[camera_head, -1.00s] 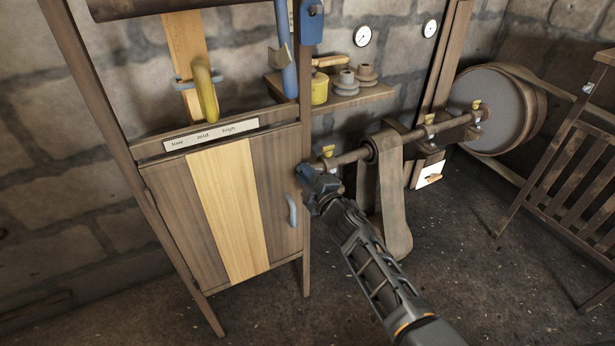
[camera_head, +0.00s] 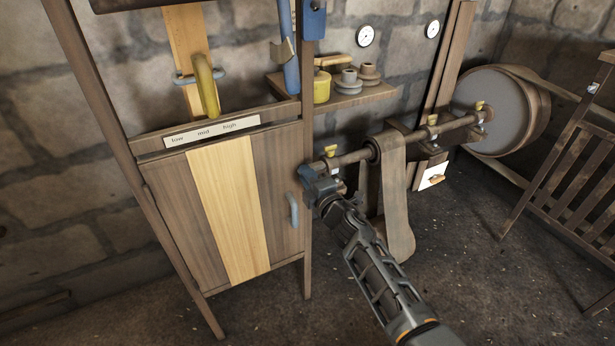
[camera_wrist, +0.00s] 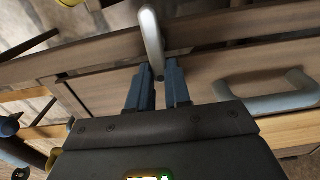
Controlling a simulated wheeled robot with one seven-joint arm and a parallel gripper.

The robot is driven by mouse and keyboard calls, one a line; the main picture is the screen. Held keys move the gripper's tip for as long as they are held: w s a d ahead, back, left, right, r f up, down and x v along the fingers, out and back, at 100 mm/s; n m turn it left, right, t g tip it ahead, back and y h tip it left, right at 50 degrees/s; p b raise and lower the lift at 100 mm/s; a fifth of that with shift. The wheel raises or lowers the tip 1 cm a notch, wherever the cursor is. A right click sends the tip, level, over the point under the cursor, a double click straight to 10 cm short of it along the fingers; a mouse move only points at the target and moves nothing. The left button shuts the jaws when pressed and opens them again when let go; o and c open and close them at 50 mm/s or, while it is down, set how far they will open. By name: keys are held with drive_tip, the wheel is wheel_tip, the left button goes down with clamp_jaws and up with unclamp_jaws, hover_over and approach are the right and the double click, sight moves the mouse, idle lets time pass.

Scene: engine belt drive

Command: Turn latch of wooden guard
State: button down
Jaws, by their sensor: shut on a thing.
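The wooden guard (camera_head: 229,213) is the plank door with a light middle board, closed in its frame in the head view. Its grey-blue handle (camera_head: 293,210) is on the right side and shows in the wrist view as well (camera_wrist: 270,103). The latch is a rounded grey metal lever (camera_wrist: 150,32) at the top of the wrist view, over the frame edge. My gripper (camera_head: 311,178) is at the frame's right post; in the wrist view its blue fingers (camera_wrist: 160,72) are shut on the latch's lower end. The latch is hidden by my gripper in the head view.
A shaft (camera_head: 350,158) with yellow-topped fittings runs right from the post, with a hanging belt (camera_head: 397,215) close by my arm. A yellow lever (camera_head: 207,90) stands above the low-mid-high label (camera_head: 212,131). A slatted gate (camera_head: 570,185) stands right. Floor in front is open.

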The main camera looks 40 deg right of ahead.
drive_tip(key=c, duration=1.1)
unclamp_jaws()
drive_tip(key=shift+o, duration=0.2)
drive_tip(key=v, duration=0.7)
drive_tip(key=shift+s+p, duration=0.4)
drive_tip(key=shift+a, duration=0.15)
